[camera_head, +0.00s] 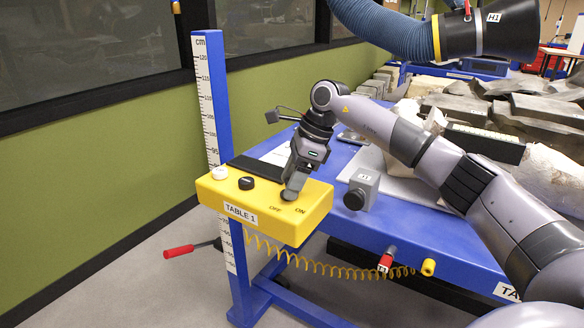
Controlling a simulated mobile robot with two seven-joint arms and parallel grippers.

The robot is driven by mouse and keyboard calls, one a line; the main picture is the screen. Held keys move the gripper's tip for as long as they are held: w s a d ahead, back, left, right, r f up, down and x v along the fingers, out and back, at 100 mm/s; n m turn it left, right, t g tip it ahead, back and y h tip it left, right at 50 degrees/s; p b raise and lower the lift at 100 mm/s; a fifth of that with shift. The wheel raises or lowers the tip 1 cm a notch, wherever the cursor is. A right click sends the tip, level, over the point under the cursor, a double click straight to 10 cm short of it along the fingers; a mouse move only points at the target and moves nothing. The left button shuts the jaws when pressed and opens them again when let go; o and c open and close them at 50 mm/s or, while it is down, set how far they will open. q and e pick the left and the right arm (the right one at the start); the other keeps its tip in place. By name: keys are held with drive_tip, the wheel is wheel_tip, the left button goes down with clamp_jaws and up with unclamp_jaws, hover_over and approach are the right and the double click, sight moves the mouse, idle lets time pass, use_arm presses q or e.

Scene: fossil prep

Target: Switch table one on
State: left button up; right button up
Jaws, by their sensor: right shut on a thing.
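The yellow control box (318,203) labelled TABLE 1 is fixed to a blue post at the corner of the blue table. OFF and ON are printed on its top, OFF to the left of ON. My right gripper (290,190) points down at the box top just behind these words. It is shut on a small switch knob (289,196), which is mostly hidden by the fingers, so its setting cannot be told. A white button (219,173) and a black knob (246,183) sit farther left on the box. My left gripper is not in view.
A grey box (367,183) with a black knob stands right of the yellow box. Stone slabs (480,130) cover the table's right. A duct nozzle marked H1 (490,32) hangs above. A yellow coiled hose (330,268) and a red-handled lever (179,251) are below.

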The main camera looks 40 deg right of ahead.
drive_tip(key=shift+w+r+n+g+y+p, duration=0.15)
drive_tip(key=shift+n+g+y+p, duration=0.15)
drive_tip(key=shift+n+p, duration=0.35)
drive_tip(key=shift+n+g+p, duration=0.4)
drive_tip(key=shift+n+g, duration=0.1)
drive_tip(key=shift+n, duration=0.95)
drive_tip(key=o, duration=1.1)
drive_tip(key=shift+c, duration=0.2)
drive_tip(key=v, duration=0.7)
